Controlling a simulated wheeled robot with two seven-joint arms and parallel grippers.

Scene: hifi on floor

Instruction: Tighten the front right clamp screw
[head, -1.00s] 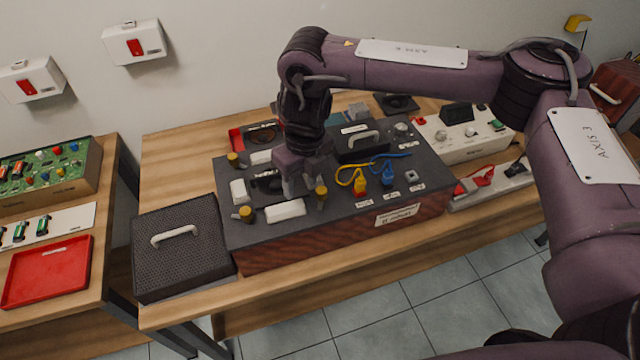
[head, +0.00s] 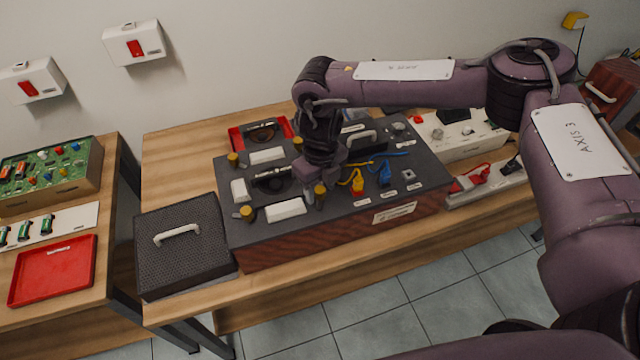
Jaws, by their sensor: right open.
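The front right clamp screw (head: 320,191) has a yellow knob and stands at the front right corner of the clamp area on the dark top of the hifi unit (head: 350,209). My right gripper (head: 315,181) is open, low over the unit and right at this knob. I cannot tell whether the fingers are around the knob or just behind it. Other yellow-knobbed screws stand at front left (head: 247,213), back left (head: 233,159) and back right (head: 298,143). My left gripper is not in view.
Yellow and blue cables (head: 385,172) with plugs lie right of the gripper. A handle (head: 361,138) stands behind it. A dark mesh cover (head: 182,243) lies left of the unit, and a red tray (head: 262,131) behind it. Bare wood shows at the table's back left.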

